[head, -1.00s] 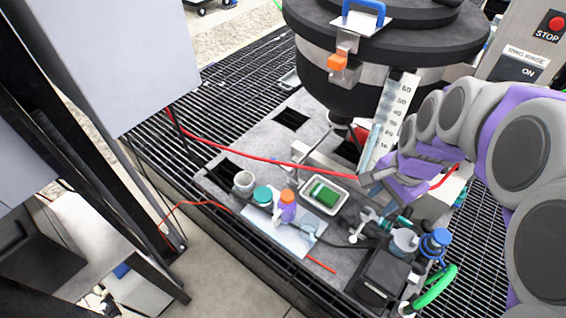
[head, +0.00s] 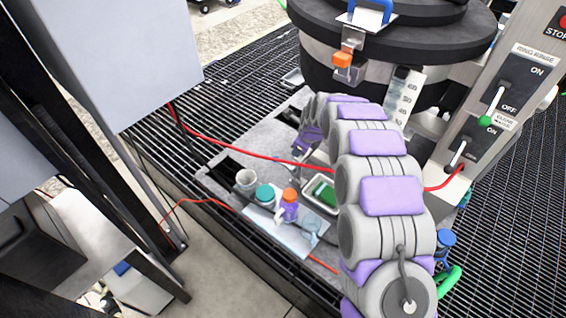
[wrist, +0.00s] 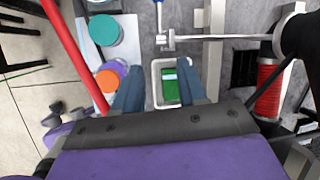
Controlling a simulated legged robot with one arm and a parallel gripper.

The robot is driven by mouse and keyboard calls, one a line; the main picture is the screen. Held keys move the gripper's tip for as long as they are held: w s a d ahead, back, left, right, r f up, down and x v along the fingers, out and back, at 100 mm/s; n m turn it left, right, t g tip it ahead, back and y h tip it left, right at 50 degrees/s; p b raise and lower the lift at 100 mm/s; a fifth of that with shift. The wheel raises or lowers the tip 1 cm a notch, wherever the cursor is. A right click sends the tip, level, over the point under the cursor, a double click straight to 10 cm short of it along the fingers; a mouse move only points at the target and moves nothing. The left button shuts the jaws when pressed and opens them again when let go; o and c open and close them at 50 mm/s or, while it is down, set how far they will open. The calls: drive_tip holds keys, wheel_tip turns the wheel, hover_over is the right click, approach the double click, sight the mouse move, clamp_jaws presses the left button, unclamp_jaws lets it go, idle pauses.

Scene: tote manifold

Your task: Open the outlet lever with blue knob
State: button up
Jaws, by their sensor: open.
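A metal lever-like bar (wrist: 225,37) runs across the top of the wrist view, with a short cross-piece at its left end. A round blue cap (head: 446,238) shows at the lower right, partly behind my arm.
A white tray (wrist: 156,88) with a green block (wrist: 180,87) lies between and beyond my fingers. Teal-capped (head: 265,193) and orange-capped (head: 289,195) containers stand nearby. A red hose (head: 240,153) crosses the platform. A switch panel (head: 520,65) stands right of the black-lidded vessel (head: 435,37).

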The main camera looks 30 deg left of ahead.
sight(282, 163)
drive_tip(key=shift+m, duration=0.7)
drive_tip(key=b+x, duration=0.1)
drive_tip(key=x, duration=0.6)
drive_tip(key=a+b+x, duration=0.1)
drive_tip(key=x, duration=0.6)
drive_tip(key=a+b+x, duration=0.1)
drive_tip(key=x, duration=0.6)
drive_tip(key=shift+a+r, duration=0.1)
drive_tip(key=shift+r, duration=0.15)
clamp_jaws()
